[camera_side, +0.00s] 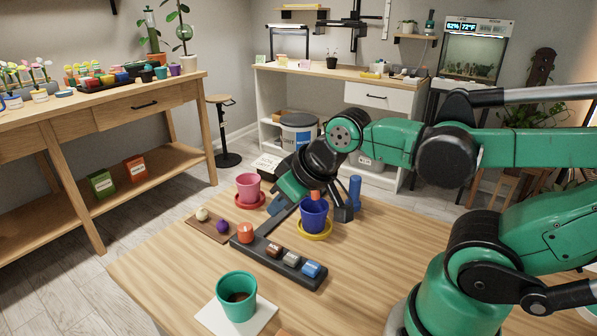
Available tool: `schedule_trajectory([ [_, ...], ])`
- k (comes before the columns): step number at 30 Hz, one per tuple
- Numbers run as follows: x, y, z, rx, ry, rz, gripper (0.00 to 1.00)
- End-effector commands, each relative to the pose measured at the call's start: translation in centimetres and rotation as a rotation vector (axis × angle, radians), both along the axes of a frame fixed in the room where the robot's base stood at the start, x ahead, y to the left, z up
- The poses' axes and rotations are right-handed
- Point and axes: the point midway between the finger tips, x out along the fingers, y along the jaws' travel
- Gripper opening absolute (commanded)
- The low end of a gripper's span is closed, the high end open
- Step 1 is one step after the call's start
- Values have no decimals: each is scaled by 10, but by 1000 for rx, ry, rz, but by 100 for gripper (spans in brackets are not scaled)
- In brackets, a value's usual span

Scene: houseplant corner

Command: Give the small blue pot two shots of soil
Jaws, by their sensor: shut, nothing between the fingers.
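The small blue pot (314,217) stands upright on a yellow saucer (328,234) in the middle of the table. A small orange part shows just above its rim. Its inside is hidden, so I cannot tell whether it holds soil. A black button panel (304,281) lies in front of it, with a red button (245,233), a brown one (274,250), a grey one (291,259) and a blue one (311,269). My gripper (268,225) is shut and empty, slanting down to the left over the panel's back edge, near the red button. I cannot tell whether it touches anything.
A pink pot (248,185) on a red saucer stands behind left. A wooden board (222,236) holds a pale ball and a purple ball. A teal pot (237,303) stands on a white mat at the front. A blue cylinder (355,188) rises behind the blue pot.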

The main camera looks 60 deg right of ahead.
Motion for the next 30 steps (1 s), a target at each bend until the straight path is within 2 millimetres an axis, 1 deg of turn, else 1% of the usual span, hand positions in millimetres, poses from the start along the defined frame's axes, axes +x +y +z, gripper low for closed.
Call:
schedule_trajectory([
  [5,0,0,0,0,0,0,0],
  [8,2,-2,0,28,0,-33,0],
  [11,10,-6,0,129,0,-149,0],
  [15,23,-16,-2,313,-1,-357,0],
  [19,31,-23,-3,432,-2,-487,0],
  [22,33,-24,-4,465,-1,-523,0],
  [30,33,-24,-4,466,-1,-523,0],
])
